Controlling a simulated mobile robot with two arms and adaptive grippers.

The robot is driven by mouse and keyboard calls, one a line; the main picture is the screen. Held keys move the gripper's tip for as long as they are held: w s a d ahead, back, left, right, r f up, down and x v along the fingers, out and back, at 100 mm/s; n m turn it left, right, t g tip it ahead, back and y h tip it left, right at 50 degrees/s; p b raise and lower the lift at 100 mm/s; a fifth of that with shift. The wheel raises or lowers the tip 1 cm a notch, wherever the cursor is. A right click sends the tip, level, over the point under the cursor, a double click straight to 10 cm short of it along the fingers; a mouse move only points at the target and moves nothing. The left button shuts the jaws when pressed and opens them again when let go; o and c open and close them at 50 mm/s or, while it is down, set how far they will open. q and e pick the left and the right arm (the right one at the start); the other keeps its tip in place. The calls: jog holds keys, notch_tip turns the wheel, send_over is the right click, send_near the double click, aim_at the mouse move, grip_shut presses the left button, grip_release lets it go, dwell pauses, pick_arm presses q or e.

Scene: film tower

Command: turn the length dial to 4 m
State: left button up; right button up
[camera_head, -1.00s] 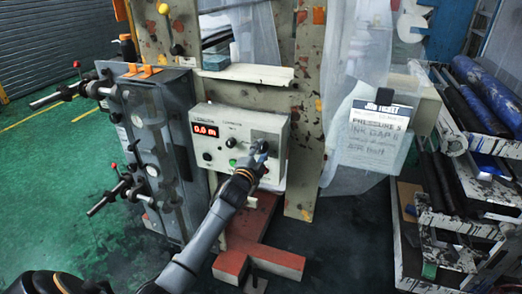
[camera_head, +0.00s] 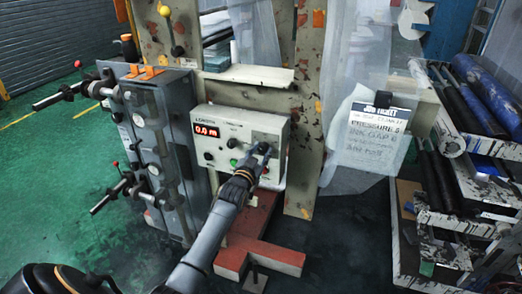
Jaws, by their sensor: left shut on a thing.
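The control box (camera_head: 228,118) is a pale panel on the machine frame. Its red display (camera_head: 207,132) reads 0.0 m. My left gripper (camera_head: 262,152) is at the right part of the panel, shut on the length dial, which its fingers mostly hide. The dial's pointer and markings are too small and covered to read. A green button (camera_head: 233,162) and a dark knob (camera_head: 208,156) sit to the left of the gripper. My right gripper is not in view.
A grey unit with levers (camera_head: 150,140) stands left of the box. A job ticket (camera_head: 377,130) hangs to the right beside clear film. Racks with rolls (camera_head: 480,90) stand at the far right. A red base (camera_head: 250,240) lies below.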

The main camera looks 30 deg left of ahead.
pick_arm(q)
jog(key=n, duration=0.3)
jog(key=shift+n+p, duration=0.3)
jog(key=shift+n, duration=0.1)
jog(key=n, duration=0.3)
jog(key=shift+n, duration=0.3)
jog(key=n, duration=0.3)
jog(key=shift+f+n, duration=0.1)
jog(key=shift+n, duration=0.3)
jog(key=shift+a+n, duration=0.1)
jog(key=shift+n, duration=1.8)
jog(key=shift+f, duration=0.1)
jog(key=o, duration=1.1)
jog(key=shift+o, duration=0.2)
jog(key=v, duration=1.2)
